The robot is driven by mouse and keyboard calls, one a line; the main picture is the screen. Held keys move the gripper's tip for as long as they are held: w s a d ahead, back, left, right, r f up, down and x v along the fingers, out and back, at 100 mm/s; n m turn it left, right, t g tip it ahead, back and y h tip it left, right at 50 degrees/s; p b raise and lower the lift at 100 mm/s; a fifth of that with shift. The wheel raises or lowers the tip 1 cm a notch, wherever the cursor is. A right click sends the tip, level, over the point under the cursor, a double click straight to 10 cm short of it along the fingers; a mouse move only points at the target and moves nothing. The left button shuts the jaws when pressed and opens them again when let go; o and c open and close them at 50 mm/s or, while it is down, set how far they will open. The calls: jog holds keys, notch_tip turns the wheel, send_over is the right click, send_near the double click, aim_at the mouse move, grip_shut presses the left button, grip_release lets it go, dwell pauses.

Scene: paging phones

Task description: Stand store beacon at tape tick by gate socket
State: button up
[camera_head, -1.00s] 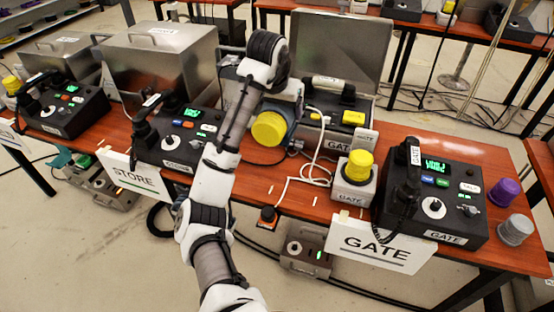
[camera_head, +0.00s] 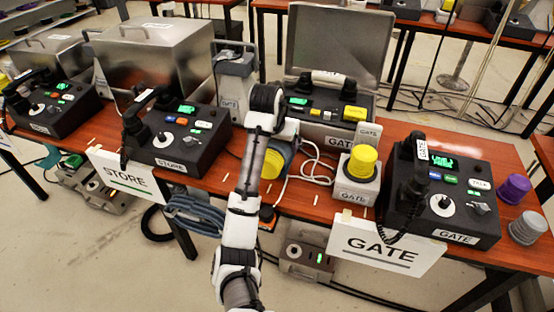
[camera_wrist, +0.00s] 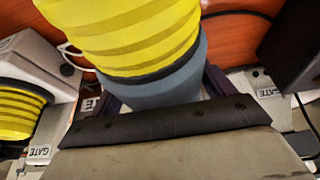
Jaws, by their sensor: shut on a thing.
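My gripper (camera_wrist: 160,95) is shut on a beacon with a ribbed yellow cap (camera_wrist: 125,35) and grey-blue base. In the head view this beacon (camera_head: 274,163) is partly hidden behind my arm, over the front of the table between the STORE and GATE phones; I cannot tell whether it touches the table. Another yellow beacon (camera_head: 362,160) stands upright on a pale box labelled GATE (camera_head: 352,190); it also shows at the left of the wrist view (camera_wrist: 18,112). Small pale tape ticks lie along the table's front edge, one left of that box (camera_head: 316,201).
The GATE phone (camera_head: 445,205) stands right of the box, with purple (camera_head: 513,188) and grey (camera_head: 526,228) caps beyond. The STORE phone (camera_head: 180,140) is at left. An open metal case (camera_head: 335,45) stands behind. A white cable (camera_head: 312,170) lies on the table between.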

jog(key=shift+f, duration=2.25)
jog(key=o, duration=1.6)
jog(key=shift+f, duration=0.15)
jog(key=shift+o, duration=0.2)
jog(key=p+v, duration=0.4)
jog(key=v, duration=0.7)
jog(key=shift+r+p, duration=0.3)
jog(key=shift+r, duration=0.05)
jog(key=shift+s+r, duration=0.2)
jog(key=shift+s, duration=0.05)
